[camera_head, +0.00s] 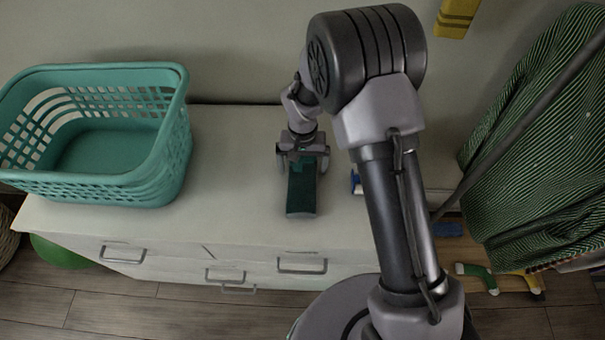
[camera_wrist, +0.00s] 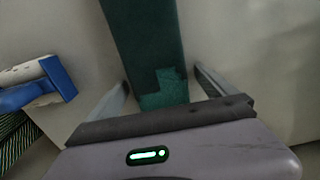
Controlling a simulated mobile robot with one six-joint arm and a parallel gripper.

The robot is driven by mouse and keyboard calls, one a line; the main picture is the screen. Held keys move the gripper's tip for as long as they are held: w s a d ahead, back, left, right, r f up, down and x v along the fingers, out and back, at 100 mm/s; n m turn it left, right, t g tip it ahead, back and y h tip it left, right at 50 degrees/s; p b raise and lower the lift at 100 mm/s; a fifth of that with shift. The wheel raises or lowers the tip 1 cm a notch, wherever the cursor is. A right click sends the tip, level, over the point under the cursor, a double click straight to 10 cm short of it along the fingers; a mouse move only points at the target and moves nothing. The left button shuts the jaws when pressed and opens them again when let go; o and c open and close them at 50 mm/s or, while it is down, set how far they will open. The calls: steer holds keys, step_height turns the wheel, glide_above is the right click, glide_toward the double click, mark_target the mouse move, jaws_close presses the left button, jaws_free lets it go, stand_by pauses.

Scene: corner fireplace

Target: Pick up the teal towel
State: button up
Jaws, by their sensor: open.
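The teal towel (camera_head: 302,190) is a dark, narrow folded strip lying on the white cabinet top. In the wrist view the towel (camera_wrist: 146,40) runs up from between my fingers, with a lighter teal patch at its near end. My gripper (camera_head: 302,160) is over the towel's far end in the head view. In the wrist view my gripper (camera_wrist: 162,88) is open, with one finger on each side of the towel and gaps visible beside it. The towel's end under the gripper body is hidden.
A teal basket (camera_head: 115,190) stands on the cabinet (camera_head: 235,215) to the left. A blue and white object (camera_head: 356,182) lies to the right, also in the wrist view (camera_wrist: 50,80). A green striped cloth (camera_head: 530,150) hangs at the right.

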steer(key=shift+r, duration=0.15)
steer(key=shift+c, duration=1.2)
steer(key=c, duration=1.4)
steer(key=shift+r, duration=0.15)
